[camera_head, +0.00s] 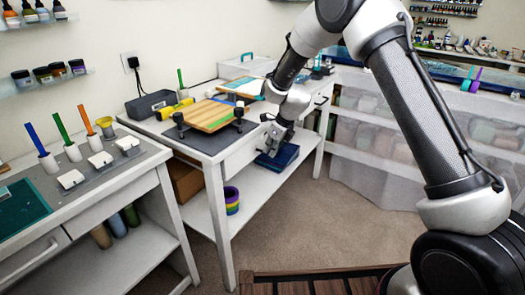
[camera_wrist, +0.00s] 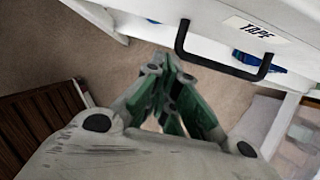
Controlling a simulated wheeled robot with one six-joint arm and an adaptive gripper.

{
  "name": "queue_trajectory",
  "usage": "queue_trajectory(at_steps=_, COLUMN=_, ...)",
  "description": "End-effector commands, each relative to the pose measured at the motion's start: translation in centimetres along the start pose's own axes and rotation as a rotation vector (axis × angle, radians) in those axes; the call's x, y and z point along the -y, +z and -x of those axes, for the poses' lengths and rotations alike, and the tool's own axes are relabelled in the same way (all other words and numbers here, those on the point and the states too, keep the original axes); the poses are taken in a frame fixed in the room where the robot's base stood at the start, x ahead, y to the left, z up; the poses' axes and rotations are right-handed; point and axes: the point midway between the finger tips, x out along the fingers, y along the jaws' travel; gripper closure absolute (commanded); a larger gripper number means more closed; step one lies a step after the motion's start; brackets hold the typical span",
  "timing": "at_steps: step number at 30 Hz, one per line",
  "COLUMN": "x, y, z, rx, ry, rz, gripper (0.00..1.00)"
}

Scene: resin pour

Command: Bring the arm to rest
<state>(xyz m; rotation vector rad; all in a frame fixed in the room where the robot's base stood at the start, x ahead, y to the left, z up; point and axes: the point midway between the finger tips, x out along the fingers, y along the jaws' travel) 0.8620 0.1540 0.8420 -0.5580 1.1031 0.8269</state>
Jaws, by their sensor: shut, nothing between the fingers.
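My gripper (camera_head: 271,148) hangs from the bent arm in front of the right workbench (camera_head: 222,160), pointing down, below the benchtop's height. In the wrist view my gripper (camera_wrist: 168,70) shows worn grey fingers with green inner sides, drawn together with nothing between them. Beyond the fingertips is the bare carpet. A white drawer front (camera_wrist: 225,35) with a black handle (camera_wrist: 225,68) and a "TAPE" label is close by at the top right. I cannot tell the exact gap between gripper and drawer.
A wooden board (camera_head: 210,115) lies on the right bench. A dark blue box (camera_head: 277,156) is on its lower shelf, with a stack of coloured tape rolls (camera_head: 232,200). The left bench (camera_head: 125,190) holds coloured sticks in white holders. Carpet (camera_head: 300,225) is open between the benches and the clear bins (camera_head: 375,145).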

Motion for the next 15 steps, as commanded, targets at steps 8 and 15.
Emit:
queue_trajectory(at_steps=8, x=-0.1, y=0.3, z=5.6, rx=0.006, ry=-0.003, rz=0.002, gripper=1.0)
queue_trajectory(at_steps=15, x=-0.1, y=0.2, z=8.9, rx=0.003, ry=-0.001, rz=0.003, gripper=1.0)
